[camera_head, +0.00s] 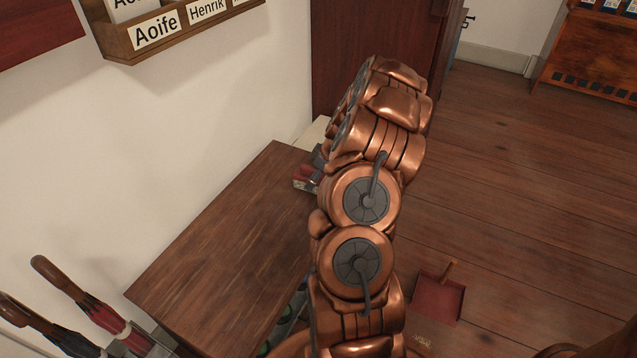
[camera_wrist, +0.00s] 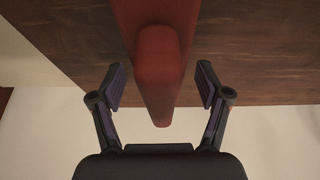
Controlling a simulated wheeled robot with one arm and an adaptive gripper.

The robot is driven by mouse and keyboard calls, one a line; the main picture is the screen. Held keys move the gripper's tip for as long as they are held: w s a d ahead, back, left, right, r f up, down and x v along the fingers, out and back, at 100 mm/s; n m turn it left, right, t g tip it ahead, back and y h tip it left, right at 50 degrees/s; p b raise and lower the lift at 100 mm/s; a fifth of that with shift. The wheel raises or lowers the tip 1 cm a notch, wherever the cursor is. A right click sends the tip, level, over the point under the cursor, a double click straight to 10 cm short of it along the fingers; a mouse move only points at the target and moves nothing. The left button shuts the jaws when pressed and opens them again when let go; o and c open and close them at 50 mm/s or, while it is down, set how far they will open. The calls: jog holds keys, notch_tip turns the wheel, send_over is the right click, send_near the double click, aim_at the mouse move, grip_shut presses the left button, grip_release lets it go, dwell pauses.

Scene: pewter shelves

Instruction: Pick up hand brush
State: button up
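A red object, which looks like the hand brush (camera_wrist: 160,60), runs down the middle of the wrist view over the dark wooden top. Its narrow end points toward my gripper's palm. My gripper (camera_wrist: 161,86) is open, with one finger on each side of the red object and a visible gap on both sides. In the head view a small red part (camera_head: 303,174) shows at the far right edge of the wooden cabinet top (camera_head: 225,250), beside my arm. My arm hides most of the gripper and the brush there. Bristles cannot be seen.
A red dustpan (camera_head: 437,298) lies on the wooden floor at right. Umbrellas (camera_head: 85,300) stand at lower left beside the cabinet. A name-labelled rack (camera_head: 170,45) hangs on the wall above. A dark red-brown cabinet (camera_head: 370,40) stands behind. Open floor lies at right.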

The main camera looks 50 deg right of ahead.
jog(key=c, duration=1.3)
jog(key=shift+r, duration=0.95)
notch_tip(320, 180, up, 2)
jog(key=shift+r+p, duration=0.1)
jog(key=shift+p, duration=0.25)
jog(key=s+a, duration=0.1)
jog(key=s, duration=0.4)
jog(key=s+a, duration=0.1)
jog(key=s, duration=0.4)
jog(key=s+a+r+p, duration=0.1)
jog(key=s, duration=0.4)
jog(key=shift+s, duration=0.4)
